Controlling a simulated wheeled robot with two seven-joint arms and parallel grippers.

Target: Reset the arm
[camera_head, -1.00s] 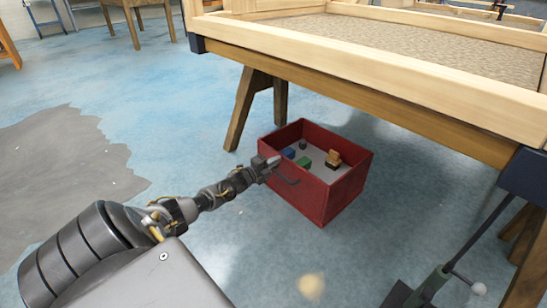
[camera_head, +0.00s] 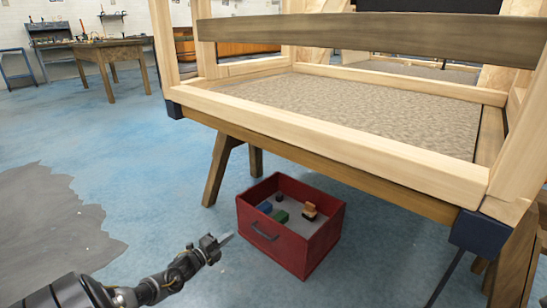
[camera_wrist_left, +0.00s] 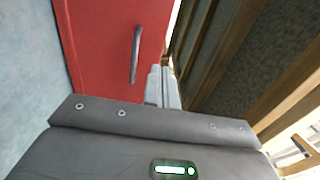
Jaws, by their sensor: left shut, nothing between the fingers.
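My left gripper (camera_head: 226,238) is shut and empty in the head view, just left of the red box and apart from it. In the left wrist view its closed fingers (camera_wrist_left: 162,87) point toward the red side of the box. The red box (camera_head: 312,258) stands on the floor and has a dark handle (camera_head: 263,232) on its near left side. The handle also shows in the left wrist view (camera_wrist_left: 135,54). My right gripper is not in view.
The box holds a green block (camera_head: 281,216), a blue block (camera_head: 265,207), an orange-brown block (camera_head: 309,211) and a small dark piece. A wooden frame (camera_head: 330,137) rests on trestles (camera_head: 216,170) above and behind the box. Blue floor (camera_head: 130,180) is clear at left.

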